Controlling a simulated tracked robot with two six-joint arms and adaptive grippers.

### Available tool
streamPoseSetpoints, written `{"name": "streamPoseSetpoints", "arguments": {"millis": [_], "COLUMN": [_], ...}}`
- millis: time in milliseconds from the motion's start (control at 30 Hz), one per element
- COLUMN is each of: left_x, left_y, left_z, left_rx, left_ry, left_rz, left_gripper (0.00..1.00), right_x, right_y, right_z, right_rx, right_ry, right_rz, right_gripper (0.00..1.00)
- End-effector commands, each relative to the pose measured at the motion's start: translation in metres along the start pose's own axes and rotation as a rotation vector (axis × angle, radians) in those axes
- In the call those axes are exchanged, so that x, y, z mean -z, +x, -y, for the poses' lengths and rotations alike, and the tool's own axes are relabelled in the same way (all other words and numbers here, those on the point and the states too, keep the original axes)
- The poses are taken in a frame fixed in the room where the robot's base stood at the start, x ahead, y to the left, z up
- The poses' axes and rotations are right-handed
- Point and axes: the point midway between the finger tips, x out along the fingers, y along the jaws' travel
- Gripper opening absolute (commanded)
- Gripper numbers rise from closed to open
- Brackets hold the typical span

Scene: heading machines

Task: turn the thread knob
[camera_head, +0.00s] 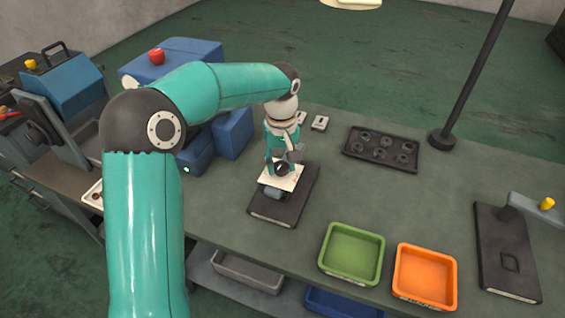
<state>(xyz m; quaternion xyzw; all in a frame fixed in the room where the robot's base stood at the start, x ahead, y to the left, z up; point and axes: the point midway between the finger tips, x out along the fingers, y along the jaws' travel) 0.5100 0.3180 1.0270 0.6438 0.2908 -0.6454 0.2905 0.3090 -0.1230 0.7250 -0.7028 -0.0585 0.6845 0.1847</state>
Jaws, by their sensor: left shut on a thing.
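The thread knob (282,169) is a small dark round piece on a white plate. The plate is part of a small fixture (281,195) with a dark flat base on the workbench. My left gripper (283,163) points down over the fixture, and its fingers are shut on the knob. The fingers partly hide the knob. My left arm comes in from the lower left and arches over the bench. My right gripper is not in view.
Blue machines (174,60), one with a red button (156,56), stand at the left. A dark tray of round parts (382,149) lies behind and right. Green (352,254) and orange bins (425,277) stand at the front. A dark post (476,75) rises at the back right.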

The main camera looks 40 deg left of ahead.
Motion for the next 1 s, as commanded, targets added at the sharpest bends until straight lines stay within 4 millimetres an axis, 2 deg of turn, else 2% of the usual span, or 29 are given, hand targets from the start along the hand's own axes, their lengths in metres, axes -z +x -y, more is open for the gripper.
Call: {"name": "streamPoseSetpoints", "arguments": {"millis": [300, 333, 467, 500, 833, 1000], "left_x": [0.003, 0.003, 0.003, 0.002, 0.001, 0.002], "left_y": [-0.004, -0.004, -0.003, -0.003, -0.003, -0.018], "left_z": [-0.002, -0.002, -0.002, -0.001, -0.001, -0.001], "left_rx": [-0.010, -0.010, -0.008, -0.007, -0.003, -0.005], "left_ry": [0.000, 0.000, 0.000, 0.000, 0.000, 0.000], "left_rz": [-0.014, -0.014, -0.011, -0.010, -0.005, -0.007], "left_gripper": [0.05, 0.42, 0.64, 0.66, 0.66, 0.66], "right_x": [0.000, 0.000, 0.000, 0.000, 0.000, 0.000], "right_y": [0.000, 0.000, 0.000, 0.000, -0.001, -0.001], "right_z": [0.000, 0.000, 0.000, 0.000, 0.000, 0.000], "right_rx": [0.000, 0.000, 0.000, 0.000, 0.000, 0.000], "right_ry": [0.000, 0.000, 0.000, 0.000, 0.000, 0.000], "right_rz": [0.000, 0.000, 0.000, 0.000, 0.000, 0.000], "right_gripper": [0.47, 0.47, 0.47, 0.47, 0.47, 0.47]}}
